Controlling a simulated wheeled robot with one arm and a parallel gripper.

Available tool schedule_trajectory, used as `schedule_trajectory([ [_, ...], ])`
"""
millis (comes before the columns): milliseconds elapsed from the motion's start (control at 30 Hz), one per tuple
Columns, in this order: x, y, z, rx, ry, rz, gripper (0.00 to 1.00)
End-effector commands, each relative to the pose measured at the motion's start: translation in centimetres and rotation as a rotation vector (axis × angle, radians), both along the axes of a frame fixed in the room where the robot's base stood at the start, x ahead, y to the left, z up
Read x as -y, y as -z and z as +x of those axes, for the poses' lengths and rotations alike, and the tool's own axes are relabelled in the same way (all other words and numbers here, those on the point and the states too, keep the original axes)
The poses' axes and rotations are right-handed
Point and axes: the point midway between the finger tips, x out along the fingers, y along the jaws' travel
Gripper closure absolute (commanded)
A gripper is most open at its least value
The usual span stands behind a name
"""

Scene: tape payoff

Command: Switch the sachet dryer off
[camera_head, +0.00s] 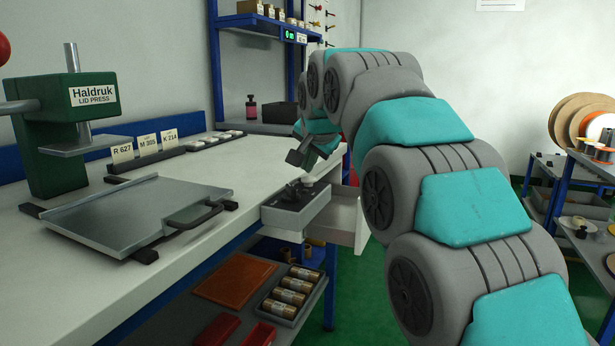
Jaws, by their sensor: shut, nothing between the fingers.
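No thing in view is legibly marked as a sachet dryer. A small dark panel (294,36) with a lit green display and a white label hangs under the blue rack's upper shelf; its label is too small to read, so I cannot tell whether it belongs to the dryer. A grey box (286,216) with small dark parts on top sits at the right end of the white bench. My gripper (310,180) is shut and empty, angled down just above or beside that box; whether it touches is unclear. My arm hides part of the area behind.
The white bench (215,165) carries a green lid press (55,140), a metal plate with a black handle (145,212) and label cards. An open drawer (345,215) juts out below the grey box. A black box (279,112) stands on the rack's lower shelf.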

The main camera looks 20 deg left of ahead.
Motion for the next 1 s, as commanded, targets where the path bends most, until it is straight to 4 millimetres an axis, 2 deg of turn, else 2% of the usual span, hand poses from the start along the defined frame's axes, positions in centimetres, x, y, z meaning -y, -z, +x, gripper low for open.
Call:
schedule_trajectory([
  [233,0.0,-0.8,0.0,0.001,0.001,0.000,1.00],
  [800,0.0,-6.0,0.0,0.002,0.001,0.002,1.00],
  [1000,0.0,-6.1,0.0,0.001,0.001,0.001,1.00],
])
